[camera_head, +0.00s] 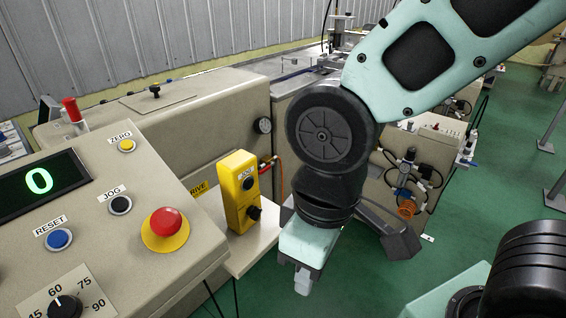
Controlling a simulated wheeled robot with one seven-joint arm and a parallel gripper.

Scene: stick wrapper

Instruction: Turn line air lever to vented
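My arm reaches down from the upper right, and my gripper (303,279) hangs in front of the white ledge, pointing down. I see its pale green body and a grey end, but cannot tell whether the fingers are apart. No lever marked as line air can be made out for sure. An air fitting group (404,178) with a gauge, blue and black parts and an orange round end (407,208) is on the machine side right of my wrist. A small red fitting (266,164) with a hose sits behind the yellow box. My gripper appears apart from both.
A yellow box (241,190) with a JOG button and black knob stands on the white ledge (252,246). The left console (110,235) carries buttons, a red emergency stop (166,224) and a display reading 0. Green floor (460,235) is open at right.

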